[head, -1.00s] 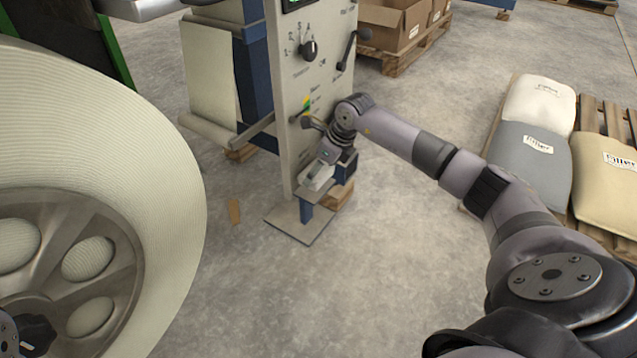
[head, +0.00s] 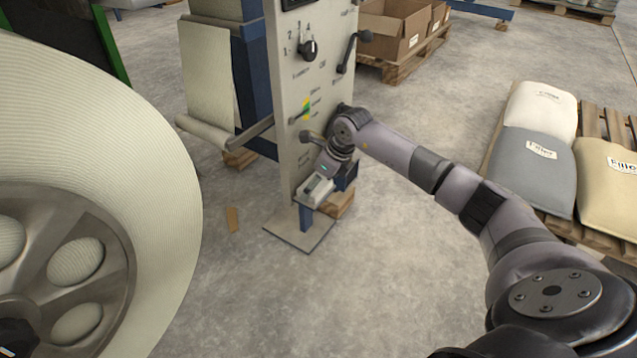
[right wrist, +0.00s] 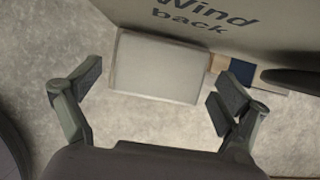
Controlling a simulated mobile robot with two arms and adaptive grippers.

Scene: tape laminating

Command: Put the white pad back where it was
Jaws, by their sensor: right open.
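The white pad (right wrist: 157,68) is a pale, flat, rounded block below the lower edge of the grey control panel (right wrist: 215,22), which reads "Wind back" there. In the right wrist view the pad lies ahead of my right gripper (right wrist: 153,98), between the lines of its two spread fingers. The gripper is open and empty, and I see no finger touching the pad. In the head view my right gripper (head: 324,178) is at the lower end of the control panel (head: 305,80), with a pale block at its tip, too small to tell apart clearly. My left gripper is not in view.
A large ribbed roll (head: 150,190) fills the left side. Levers and a knob (head: 308,50) stick out from the panel, above a metal foot plate (head: 300,238). Filler sacks (head: 535,165) lie on a pallet at right. The floor between is mostly clear.

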